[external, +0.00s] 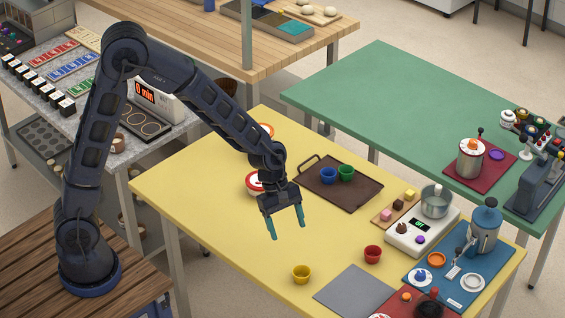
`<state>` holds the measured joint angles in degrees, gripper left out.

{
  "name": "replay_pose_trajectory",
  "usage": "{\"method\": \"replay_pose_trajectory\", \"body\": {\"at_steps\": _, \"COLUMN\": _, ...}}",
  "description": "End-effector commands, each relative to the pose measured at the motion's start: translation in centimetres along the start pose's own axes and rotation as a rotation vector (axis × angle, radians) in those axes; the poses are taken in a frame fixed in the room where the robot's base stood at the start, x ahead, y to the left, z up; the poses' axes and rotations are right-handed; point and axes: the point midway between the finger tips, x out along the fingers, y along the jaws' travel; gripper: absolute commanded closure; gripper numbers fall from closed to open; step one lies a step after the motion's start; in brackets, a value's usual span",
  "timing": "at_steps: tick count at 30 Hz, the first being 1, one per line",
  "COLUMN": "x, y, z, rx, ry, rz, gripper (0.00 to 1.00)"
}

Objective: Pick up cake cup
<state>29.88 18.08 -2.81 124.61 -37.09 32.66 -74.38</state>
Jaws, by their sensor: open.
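Small cups that look like cake cups are on the yellow table (190,188). A yellow cup (302,275) stands near the front edge, and a red cup (373,254) stands to its right. A blue cup (328,175) and a green cup (346,173) stand side by side on a brown tray (335,198). My gripper (286,236) is open, with its teal fingers pointing down. In the picture it is above the yellow cup and apart from it. Nothing is between the fingers.
A red-and-white bowl (253,185) is partly behind my wrist. A grey mat (354,291) lies front right. A white scale (411,239) with a metal pot (437,202) stands right, beside a blue mat (445,292). The table's left part is clear.

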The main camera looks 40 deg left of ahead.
Motion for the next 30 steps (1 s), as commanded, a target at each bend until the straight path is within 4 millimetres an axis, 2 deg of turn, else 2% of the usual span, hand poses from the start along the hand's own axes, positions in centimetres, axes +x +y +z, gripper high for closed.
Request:
{"method": "replay_pose_trajectory", "body": {"at_steps": 1, "x": 1.4, "y": 0.1, "z": 0.4, "rx": -0.03, "ry": -0.002, "rz": -0.01, "gripper": 0.3}}
{"method": "replay_pose_trajectory", "body": {"at_steps": 3, "x": 2.8, "y": 0.2, "z": 0.9, "rx": -0.068, "ry": -0.004, "rz": -0.02, "gripper": 0.3}}
{"method": "replay_pose_trajectory", "body": {"at_steps": 6, "x": 4.0, "y": 0.3, "z": 1.2, "rx": -0.106, "ry": -0.007, "rz": -0.027, "gripper": 0.3}}
{"method": "replay_pose_trajectory", "body": {"at_steps": 14, "x": 5.8, "y": 0.3, "z": 1.4, "rx": -0.125, "ry": -0.007, "rz": -0.031, "gripper": 0.3}}
{"method": "replay_pose_trajectory", "body": {"at_steps": 22, "x": 9.4, "y": 0.2, "z": 1.4, "rx": -0.124, "ry": -0.007, "rz": -0.031, "gripper": 0.3}}
{"method": "replay_pose_trajectory", "body": {"at_steps": 30, "x": 10.9, "y": 0.2, "z": 1.4, "rx": -0.123, "ry": -0.007, "rz": -0.03, "gripper": 0.3}}
